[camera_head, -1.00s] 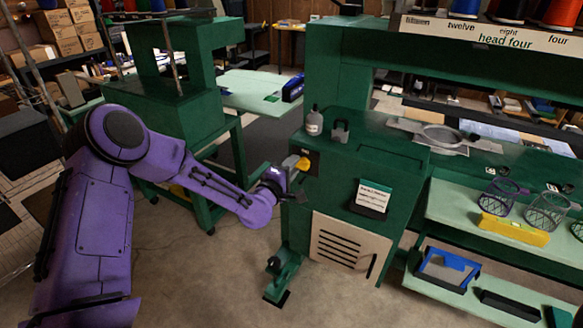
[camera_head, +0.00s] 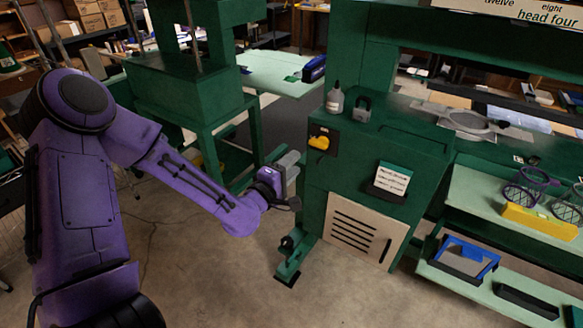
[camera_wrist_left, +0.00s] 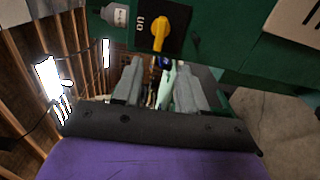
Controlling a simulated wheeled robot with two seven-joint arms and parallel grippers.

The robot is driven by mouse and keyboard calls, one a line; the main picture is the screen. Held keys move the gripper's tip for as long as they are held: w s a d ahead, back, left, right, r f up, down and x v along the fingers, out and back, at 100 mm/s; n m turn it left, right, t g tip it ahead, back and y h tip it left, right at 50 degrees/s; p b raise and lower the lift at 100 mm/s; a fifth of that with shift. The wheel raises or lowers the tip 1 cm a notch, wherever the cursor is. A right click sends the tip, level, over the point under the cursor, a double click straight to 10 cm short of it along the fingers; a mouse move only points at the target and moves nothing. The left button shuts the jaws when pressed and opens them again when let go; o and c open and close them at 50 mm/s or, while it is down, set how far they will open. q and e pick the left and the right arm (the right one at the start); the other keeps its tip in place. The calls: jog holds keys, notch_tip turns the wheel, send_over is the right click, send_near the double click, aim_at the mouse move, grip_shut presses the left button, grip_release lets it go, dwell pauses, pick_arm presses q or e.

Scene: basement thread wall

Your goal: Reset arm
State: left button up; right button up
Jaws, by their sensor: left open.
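My left arm is purple and comes in from the left in the head view. Its left gripper (camera_head: 291,172) is beside the left face of the green machine cabinet (camera_head: 370,180), below and left of a yellow rotary switch (camera_head: 319,142). In the left wrist view the two grey fingers of the left gripper (camera_wrist_left: 161,85) stand apart with nothing between them. The yellow switch (camera_wrist_left: 158,26) shows there just beyond the fingers, on a black plate, apart from them. My right gripper is not in view.
A grey bottle (camera_head: 335,99) and a grey padlock (camera_head: 362,109) stand on the cabinet top. A green stand (camera_head: 190,95) is behind my left arm. Shelves at right hold wire baskets (camera_head: 525,192) and a yellow level (camera_head: 540,221). The floor in front is clear.

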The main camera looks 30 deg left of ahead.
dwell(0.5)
pick_arm(q)
jog(key=s+f+m+g+y, duration=0.1)
jog(key=s+f+m+g, duration=0.4)
jog(key=f, duration=0.5)
jog(key=s+f+m+g+y, duration=0.2)
jog(key=s+f+g, duration=0.2)
jog(key=s+f, duration=0.45)
jog(key=s+f+m+g, duration=0.2)
jog(key=s+f, duration=0.4)
jog(key=s, duration=0.3)
jog(key=s+d+f+m+g, duration=0.1)
jog(key=s+f+m+g, duration=0.1)
jog(key=s+f, duration=0.5)
jog(key=s+g, duration=0.1)
jog(key=s, duration=0.1)
jog(key=shift+s+d+g, duration=0.3)
jog(key=shift+g, duration=0.1)
